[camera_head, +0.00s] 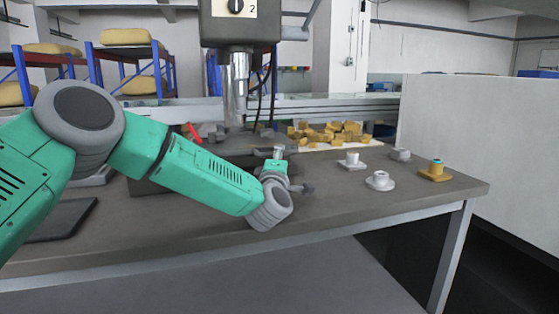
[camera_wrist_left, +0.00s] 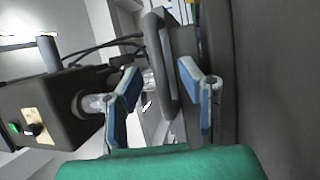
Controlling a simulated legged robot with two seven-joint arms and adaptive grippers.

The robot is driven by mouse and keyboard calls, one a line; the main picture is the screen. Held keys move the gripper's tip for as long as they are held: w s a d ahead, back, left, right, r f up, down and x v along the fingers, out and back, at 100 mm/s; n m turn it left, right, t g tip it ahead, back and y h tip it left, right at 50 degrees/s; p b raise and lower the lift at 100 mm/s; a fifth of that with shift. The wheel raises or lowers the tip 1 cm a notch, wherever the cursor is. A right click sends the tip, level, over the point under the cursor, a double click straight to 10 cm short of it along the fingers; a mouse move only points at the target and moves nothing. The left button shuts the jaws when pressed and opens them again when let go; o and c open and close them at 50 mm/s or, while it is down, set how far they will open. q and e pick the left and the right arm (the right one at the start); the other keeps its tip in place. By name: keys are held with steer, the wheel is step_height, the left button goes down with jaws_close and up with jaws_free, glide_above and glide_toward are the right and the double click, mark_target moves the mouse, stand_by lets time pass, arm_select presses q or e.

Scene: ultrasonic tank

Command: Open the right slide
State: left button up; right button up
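My left arm comes in from the left in the head view. Its left gripper (camera_head: 280,172) is low over the worktable, partly hidden by the wrist. In the left wrist view the two blue-and-grey fingers of the left gripper (camera_wrist_left: 158,75) stand apart. A dark grey curved bar (camera_wrist_left: 160,48), like a handle, shows between and beyond the fingers. I cannot tell whether either finger touches it. No part is clearly recognisable as the right slide; the arm hides part of the dark machine base. My right gripper is in neither view.
A grey machine head (camera_head: 238,28) with a knob hangs above the worktable (camera_head: 350,205). Yellow pieces (camera_head: 335,132) lie at the back. Several small fittings, including a yellow one (camera_head: 436,170), stand at the right. A pale partition (camera_head: 455,130) closes off the right side.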

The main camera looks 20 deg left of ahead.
arm_select(q)
steer(key=shift+x, duration=0.85)
steer(key=shift+w+a, duration=0.2)
steer(key=shift+a, duration=0.4)
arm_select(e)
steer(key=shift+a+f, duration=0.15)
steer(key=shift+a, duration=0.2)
arm_select(q)
steer(key=shift+d, duration=0.25)
jaws_close()
steer(key=shift+d, duration=0.1)
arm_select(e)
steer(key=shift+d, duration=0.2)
